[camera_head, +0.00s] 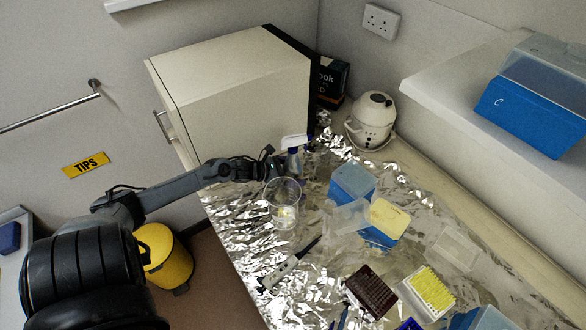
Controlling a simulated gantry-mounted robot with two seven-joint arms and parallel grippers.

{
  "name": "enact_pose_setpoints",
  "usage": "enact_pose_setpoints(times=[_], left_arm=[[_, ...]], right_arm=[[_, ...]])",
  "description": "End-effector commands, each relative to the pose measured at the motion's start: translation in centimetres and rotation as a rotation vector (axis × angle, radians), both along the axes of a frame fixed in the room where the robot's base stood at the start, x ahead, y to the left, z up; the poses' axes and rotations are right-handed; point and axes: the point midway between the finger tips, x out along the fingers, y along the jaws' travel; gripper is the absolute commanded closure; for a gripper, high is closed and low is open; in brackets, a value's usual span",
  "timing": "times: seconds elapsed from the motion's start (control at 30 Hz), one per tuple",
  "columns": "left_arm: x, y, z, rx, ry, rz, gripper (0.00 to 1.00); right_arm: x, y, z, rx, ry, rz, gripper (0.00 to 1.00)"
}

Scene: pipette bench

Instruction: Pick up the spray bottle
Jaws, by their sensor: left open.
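The spray bottle (295,143) has a white trigger head and a dark, bluish body. It stands upright on the foil-covered bench, near the front of the cream cabinet. My left arm reaches in from the left, and its black gripper (270,164) is open right at the bottle's left side. I cannot tell whether the fingers are around the bottle or only beside it. Part of the bottle's lower body is hard to make out behind the gripper and the clear beaker. My right gripper is not in view.
A clear beaker (283,205) stands just in front of the gripper. The cream cabinet (235,85) is behind it. A white round device (371,120), a blue tip box (352,182), a pipette (290,264) and tube racks (370,292) are to the right and front.

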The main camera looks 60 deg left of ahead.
Motion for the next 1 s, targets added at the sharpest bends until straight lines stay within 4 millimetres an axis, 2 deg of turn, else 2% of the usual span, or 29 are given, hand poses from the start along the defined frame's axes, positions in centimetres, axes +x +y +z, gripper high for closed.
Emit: enact_pose_setpoints(times=[0.27,0.37,0.8,1.0], left_arm=[[0.15,-0.03,-0.10,0.000,0.001,0.000,0.00],[0.15,-0.03,-0.09,0.000,0.001,0.000,0.12],[0.14,-0.03,-0.06,0.001,0.001,0.000,0.79],[0.26,0.01,0.18,0.002,-0.005,0.000,0.79]], right_arm=[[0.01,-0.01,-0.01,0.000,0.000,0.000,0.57],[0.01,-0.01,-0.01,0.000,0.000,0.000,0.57],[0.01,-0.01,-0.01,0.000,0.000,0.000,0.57],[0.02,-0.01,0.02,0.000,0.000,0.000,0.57]])
